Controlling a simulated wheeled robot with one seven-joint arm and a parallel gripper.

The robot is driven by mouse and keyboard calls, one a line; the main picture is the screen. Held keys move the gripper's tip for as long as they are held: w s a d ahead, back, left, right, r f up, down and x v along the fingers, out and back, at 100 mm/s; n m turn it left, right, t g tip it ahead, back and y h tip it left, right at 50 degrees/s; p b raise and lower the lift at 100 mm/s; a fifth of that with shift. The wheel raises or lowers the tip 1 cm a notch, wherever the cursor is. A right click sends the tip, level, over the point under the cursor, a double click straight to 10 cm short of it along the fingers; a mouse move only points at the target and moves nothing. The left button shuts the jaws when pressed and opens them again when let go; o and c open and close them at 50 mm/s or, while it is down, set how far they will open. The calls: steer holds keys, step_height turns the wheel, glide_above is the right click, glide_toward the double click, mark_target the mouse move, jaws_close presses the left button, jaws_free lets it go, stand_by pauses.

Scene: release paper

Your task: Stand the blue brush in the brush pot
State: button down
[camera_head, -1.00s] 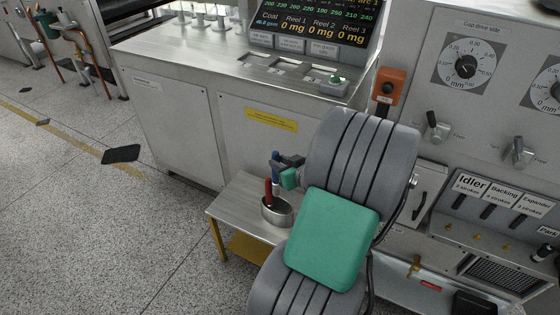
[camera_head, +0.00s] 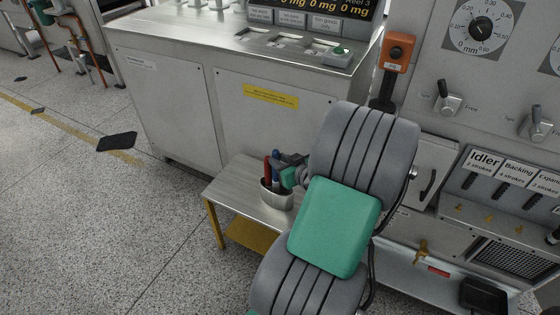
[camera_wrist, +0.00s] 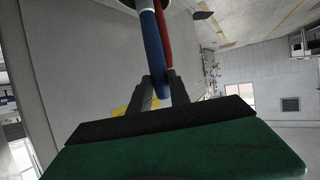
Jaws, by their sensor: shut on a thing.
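The brush pot (camera_head: 277,199) is a grey metal cup on a small steel table. A red brush (camera_head: 267,168) stands in it, leaning a little. My gripper (camera_head: 288,170) is at the pot's upper right, shut on the blue brush (camera_head: 276,165). The blue brush is near upright beside the red one, its lower part reaching the pot mouth; its tip is hidden. In the wrist view the blue brush (camera_wrist: 153,45) runs from between my fingers (camera_wrist: 161,92) toward the dark pot opening at the top edge, close alongside the red brush (camera_wrist: 164,30).
The small steel table (camera_head: 235,193) has clear top to the left of the pot and a yellow lower shelf (camera_head: 248,236). A steel cabinet (camera_head: 180,105) stands behind it. A control panel (camera_head: 450,90) is at the right. My arm covers the table's right part.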

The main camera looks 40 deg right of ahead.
steer(key=shift+f+b, duration=0.45)
steer(key=shift+f, duration=0.3)
steer(key=c, duration=1.1)
jaws_free()
steer(key=shift+c, duration=0.2)
steer(key=p+v, duration=0.1)
steer(key=v, duration=0.6)
steer(key=shift+s+p, duration=0.3)
steer(key=shift+s, duration=0.1)
steer(key=shift+a+r, duration=0.15)
steer(key=shift+r, duration=0.1)
